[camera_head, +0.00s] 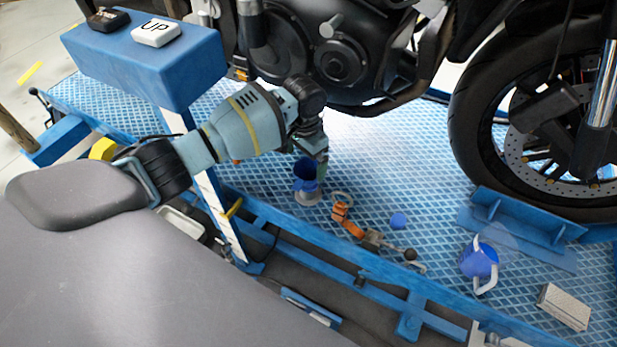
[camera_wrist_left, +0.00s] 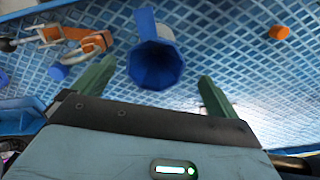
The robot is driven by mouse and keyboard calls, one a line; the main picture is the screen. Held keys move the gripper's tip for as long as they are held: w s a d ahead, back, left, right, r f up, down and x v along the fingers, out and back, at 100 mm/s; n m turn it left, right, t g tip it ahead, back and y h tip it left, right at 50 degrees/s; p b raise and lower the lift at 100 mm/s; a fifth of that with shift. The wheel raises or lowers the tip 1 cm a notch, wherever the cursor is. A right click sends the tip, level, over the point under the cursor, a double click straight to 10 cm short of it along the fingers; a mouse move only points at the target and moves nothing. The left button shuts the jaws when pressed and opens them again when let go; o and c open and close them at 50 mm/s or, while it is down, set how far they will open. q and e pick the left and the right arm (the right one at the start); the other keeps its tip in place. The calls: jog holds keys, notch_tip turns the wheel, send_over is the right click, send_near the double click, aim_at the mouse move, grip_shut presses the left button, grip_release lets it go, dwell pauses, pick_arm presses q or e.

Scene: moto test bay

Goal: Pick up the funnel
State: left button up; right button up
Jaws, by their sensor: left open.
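The funnel (camera_head: 304,169) is blue, with its wide mouth facing up, and stands at a grey cup-like piece (camera_head: 308,196) on the blue lift plate. In the left wrist view the funnel (camera_wrist_left: 155,66) shows its dark mouth between the two green fingers, with its narrower part behind. My left gripper (camera_head: 317,153) is open just above and beside the funnel. In the left wrist view the left gripper (camera_wrist_left: 156,74) has a finger on each side of the funnel, with gaps visible. I cannot tell how deep the fingertips reach. My right gripper is out of view.
An orange strap tool (camera_head: 345,220) and a blue cap (camera_head: 398,220) lie right of the funnel. A blue jug (camera_head: 478,262) and a silver box (camera_head: 565,307) are farther right. The motorcycle engine (camera_head: 340,60) and wheel (camera_head: 480,110) rise behind. A blue lift post (camera_head: 150,65) stands left.

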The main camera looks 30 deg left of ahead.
aim_at(307, 174)
pick_arm(q)
jog(key=shift+f, duration=0.7)
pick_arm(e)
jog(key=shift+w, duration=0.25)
pick_arm(q)
jog(key=f, duration=0.3)
jog(key=f+b, duration=0.1)
jog(key=f, duration=0.1)
jog(key=shift+d, duration=0.3)
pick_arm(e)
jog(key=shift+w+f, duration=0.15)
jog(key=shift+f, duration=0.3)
pick_arm(q)
jog(key=shift+r, duration=0.1)
jog(key=c, duration=1.1)
